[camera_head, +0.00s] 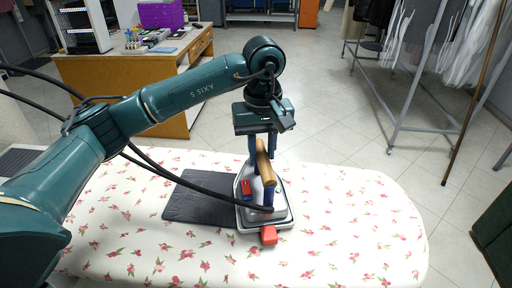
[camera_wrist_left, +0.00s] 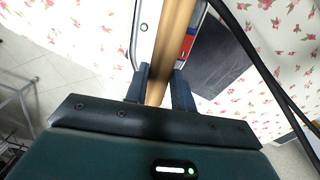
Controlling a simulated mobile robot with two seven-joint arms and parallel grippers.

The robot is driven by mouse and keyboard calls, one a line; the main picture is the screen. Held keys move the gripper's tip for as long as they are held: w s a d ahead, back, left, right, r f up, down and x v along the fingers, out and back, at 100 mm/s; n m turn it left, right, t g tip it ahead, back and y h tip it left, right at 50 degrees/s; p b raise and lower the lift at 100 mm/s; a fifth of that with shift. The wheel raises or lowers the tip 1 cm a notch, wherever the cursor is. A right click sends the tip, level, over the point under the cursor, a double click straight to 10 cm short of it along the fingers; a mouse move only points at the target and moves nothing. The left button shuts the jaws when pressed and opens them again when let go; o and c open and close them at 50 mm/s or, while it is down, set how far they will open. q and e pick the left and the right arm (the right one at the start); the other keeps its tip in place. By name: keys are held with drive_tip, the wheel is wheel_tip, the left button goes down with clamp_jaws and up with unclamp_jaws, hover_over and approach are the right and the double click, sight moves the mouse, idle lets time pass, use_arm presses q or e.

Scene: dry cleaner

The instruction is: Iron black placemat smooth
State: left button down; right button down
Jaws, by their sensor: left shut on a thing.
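The black placemat (camera_head: 200,203) lies on the floral ironing board (camera_head: 345,215), left of the iron, and its right part is hidden under the iron. It also shows in the left wrist view (camera_wrist_left: 222,55). The iron (camera_head: 284,217) has a light body, a wooden handle (camera_head: 265,163), a blue post and red parts. It stands over the right side of the placemat. My left gripper (camera_head: 262,150) points down and is shut on the wooden handle. The left wrist view shows its fingers (camera_wrist_left: 158,90) on both sides of the handle (camera_wrist_left: 172,45). My right gripper is in neither view.
A wooden desk (camera_head: 100,80) with office items stands behind the board. A metal rack (camera_head: 400,125) with clothes in plastic stands at the back right. A dark green object (camera_head: 497,230) is at the right edge. The board's right end is clear.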

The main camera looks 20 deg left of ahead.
sight(265, 167)
use_arm(q)
drive_tip(key=shift+s+d+b, duration=0.5)
drive_tip(key=shift+s+d, duration=1.25)
drive_tip(key=shift+s, duration=0.15)
drive_tip(key=shift+s+a+f+b, duration=0.15)
drive_tip(key=shift+a+b, duration=0.2)
drive_tip(key=shift+a, duration=0.2)
drive_tip(key=shift+s+a+b, duration=0.2)
drive_tip(key=shift+a+b, duration=0.1)
drive_tip(key=shift+a, duration=0.35)
drive_tip(key=shift+s+a+b, duration=0.15)
drive_tip(key=shift+a+b, duration=0.15)
drive_tip(key=shift+a, duration=0.5)
drive_tip(key=a+b, duration=0.1)
drive_tip(key=s+a, duration=0.1)
drive_tip(key=shift+a+b, duration=0.35)
drive_tip(key=shift+a, duration=0.15)
